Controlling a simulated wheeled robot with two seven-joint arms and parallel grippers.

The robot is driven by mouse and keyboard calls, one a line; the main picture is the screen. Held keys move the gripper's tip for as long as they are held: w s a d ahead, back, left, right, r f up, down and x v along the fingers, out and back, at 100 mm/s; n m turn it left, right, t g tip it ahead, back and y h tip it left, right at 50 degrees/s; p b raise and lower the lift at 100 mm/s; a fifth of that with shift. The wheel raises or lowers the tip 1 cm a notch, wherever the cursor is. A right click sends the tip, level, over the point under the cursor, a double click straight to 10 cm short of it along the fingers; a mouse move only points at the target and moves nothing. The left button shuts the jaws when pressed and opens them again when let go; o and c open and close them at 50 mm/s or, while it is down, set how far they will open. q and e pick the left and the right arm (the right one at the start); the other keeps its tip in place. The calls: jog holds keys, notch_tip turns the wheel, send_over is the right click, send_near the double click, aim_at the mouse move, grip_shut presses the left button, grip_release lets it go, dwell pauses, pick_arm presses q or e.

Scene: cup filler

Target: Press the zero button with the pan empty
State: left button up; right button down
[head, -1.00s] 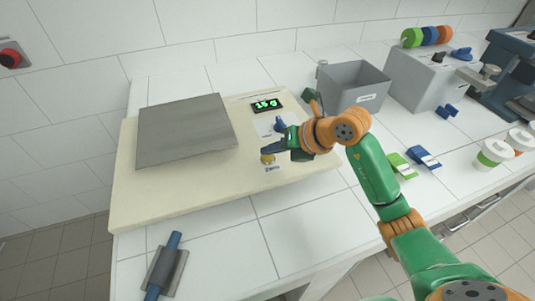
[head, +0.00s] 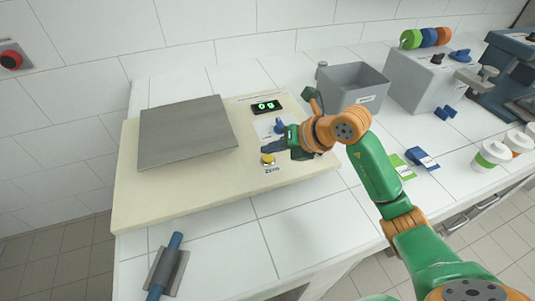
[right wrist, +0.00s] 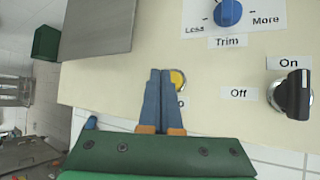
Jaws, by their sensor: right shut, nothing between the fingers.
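The yellow zero button (head: 268,159) sits on the cream scale body, with a "Zero" label below it. My right gripper (head: 267,146) is shut and empty, its blue fingertips just behind the button in the head view. In the right wrist view the fingers (right wrist: 160,74) lie beside the button (right wrist: 178,78) and partly cover its label; contact cannot be told. The square grey metal pan (head: 187,132) is empty. The green display (head: 266,106) appears to read 0 g. My left gripper is out of view.
A blue trim knob (right wrist: 228,12) and a black on/off knob (right wrist: 294,95) are near the button. A grey bin (head: 353,88) stands behind my right arm. A blue-handled tool (head: 166,266) lies at the front left.

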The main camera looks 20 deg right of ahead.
aim_at(271, 160)
notch_tip(271, 160, up, 6)
jog(key=p, duration=0.5)
jog(key=shift+f, duration=0.1)
dwell(0.5)
